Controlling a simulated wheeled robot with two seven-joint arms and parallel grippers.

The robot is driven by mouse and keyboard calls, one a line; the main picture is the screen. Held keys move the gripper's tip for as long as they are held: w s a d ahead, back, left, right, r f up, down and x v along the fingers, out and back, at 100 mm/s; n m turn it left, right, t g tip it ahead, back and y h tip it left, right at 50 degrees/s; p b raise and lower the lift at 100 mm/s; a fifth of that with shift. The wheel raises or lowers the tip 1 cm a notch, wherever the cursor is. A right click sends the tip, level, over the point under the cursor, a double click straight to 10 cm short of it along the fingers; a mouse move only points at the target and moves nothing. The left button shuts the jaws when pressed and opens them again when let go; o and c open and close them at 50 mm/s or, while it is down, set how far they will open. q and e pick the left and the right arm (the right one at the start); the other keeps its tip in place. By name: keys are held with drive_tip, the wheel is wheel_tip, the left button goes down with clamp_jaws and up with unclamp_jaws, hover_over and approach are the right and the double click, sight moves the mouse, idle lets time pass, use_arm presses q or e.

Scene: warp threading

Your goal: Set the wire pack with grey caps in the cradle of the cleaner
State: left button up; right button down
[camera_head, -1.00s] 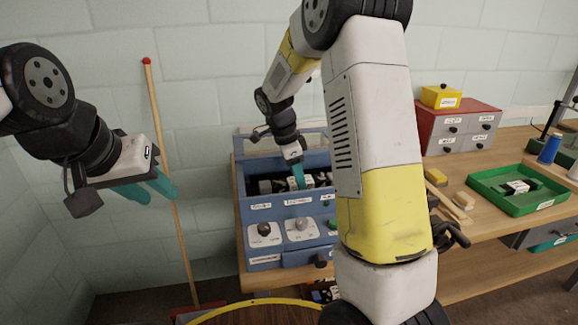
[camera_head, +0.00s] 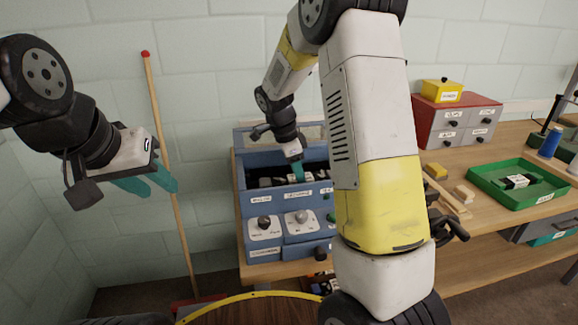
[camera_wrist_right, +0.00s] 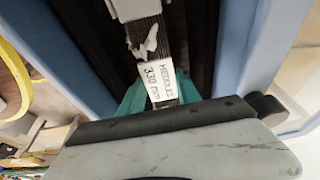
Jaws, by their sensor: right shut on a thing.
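The blue cleaner (camera_head: 257,222) stands on the left end of the bench, with dials on its front and an open trough on top. My right gripper (camera_head: 297,171) reaches down into the trough. In the right wrist view its teal fingers (camera_wrist_right: 133,98) are shut on a dark wire pack (camera_wrist_right: 146,42) with a white "HEDDLES 330 mm" label. A light grey cap (camera_wrist_right: 133,8) shows at the pack's far end; its near end is hidden by my gripper. I cannot tell whether the pack rests on the cradle. My left gripper (camera_head: 148,184) is open and empty, left of the cleaner.
A green tray (camera_head: 490,188) on the right of the bench holds a dark item with a white label (camera_head: 517,181). A red and grey drawer cabinet (camera_head: 457,123) carries a yellow box (camera_head: 441,91). A red-tipped wooden stick (camera_head: 165,150) leans against the wall.

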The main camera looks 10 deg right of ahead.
drive_tip(key=shift+f, duration=0.15)
drive_tip(key=c, duration=0.8)
unclamp_jaws()
drive_tip(key=shift+o, duration=0.2)
drive_tip(key=v, duration=0.7)
drive_tip(key=shift+a, duration=0.1)
drive_tip(key=shift+s+r, duration=0.15)
drive_tip(key=shift+r, duration=0.35)
drive_tip(key=s+r+n+t+y, duration=0.2)
drive_tip(key=s+r+n, duration=0.3)
drive_tip(key=s+n, duration=0.4)
drive_tip(key=s+r+n+t+y, duration=0.3)
drive_tip(key=s+n, duration=0.6)
drive_tip(key=s, duration=0.6)
drive_tip(key=shift+r+t, duration=0.5)
drive_tip(key=shift+r, duration=0.45)
